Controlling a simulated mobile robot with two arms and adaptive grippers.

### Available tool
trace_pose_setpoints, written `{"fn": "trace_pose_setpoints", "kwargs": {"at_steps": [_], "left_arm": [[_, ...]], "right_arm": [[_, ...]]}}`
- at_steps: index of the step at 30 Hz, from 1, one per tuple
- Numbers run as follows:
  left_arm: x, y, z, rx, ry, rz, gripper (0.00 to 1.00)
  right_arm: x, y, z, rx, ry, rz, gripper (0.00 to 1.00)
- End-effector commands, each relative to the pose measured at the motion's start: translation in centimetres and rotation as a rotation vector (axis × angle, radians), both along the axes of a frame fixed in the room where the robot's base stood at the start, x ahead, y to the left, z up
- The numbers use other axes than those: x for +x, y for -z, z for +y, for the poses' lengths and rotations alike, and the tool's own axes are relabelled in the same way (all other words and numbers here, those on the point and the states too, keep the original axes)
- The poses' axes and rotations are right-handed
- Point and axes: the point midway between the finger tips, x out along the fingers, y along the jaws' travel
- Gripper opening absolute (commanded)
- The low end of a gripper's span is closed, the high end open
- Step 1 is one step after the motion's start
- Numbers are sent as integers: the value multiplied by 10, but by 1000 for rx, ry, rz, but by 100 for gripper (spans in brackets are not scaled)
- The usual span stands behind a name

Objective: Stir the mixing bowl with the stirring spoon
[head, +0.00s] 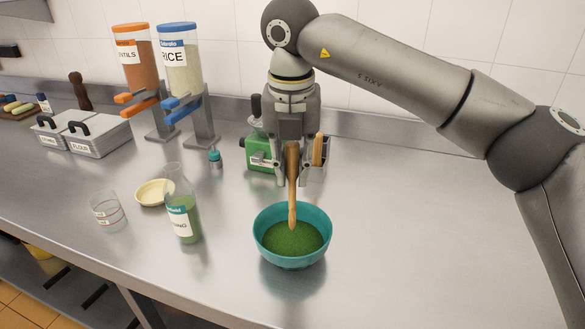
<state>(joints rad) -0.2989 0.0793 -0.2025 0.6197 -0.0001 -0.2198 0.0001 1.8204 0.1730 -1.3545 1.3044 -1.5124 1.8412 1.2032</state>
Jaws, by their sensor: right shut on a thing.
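The mixing bowl (319,251) is teal and stands upright on the metal counter with a green mixture in it. The wooden stirring spoon (292,204) points down into the bowl, its lower end at the green mixture. My right gripper (293,172) is above and behind the bowl, pointing down, and is shut on the upper part of the spoon. How deep the spoon's tip sits is hard to tell. My left gripper is not in view.
A glass bottle (182,222), a pale dish (154,193) and a clear measuring cup (107,211) stand left of the bowl. A green container (258,152) is behind my right gripper. Dispensers (182,68) stand at the back left. The counter right of the bowl is clear.

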Motion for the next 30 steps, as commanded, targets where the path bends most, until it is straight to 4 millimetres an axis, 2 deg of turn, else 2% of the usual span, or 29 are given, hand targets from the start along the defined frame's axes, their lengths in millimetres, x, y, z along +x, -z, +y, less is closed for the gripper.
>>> {"fn": "trace_pose_setpoints", "kwargs": {"at_steps": [1,15,30], "left_arm": [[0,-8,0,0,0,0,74],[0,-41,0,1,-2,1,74],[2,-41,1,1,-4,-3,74]], "right_arm": [[0,-10,0,0,0,-1,0],[0,-56,0,0,-1,1,0],[0,-57,0,0,-1,1,0]]}}
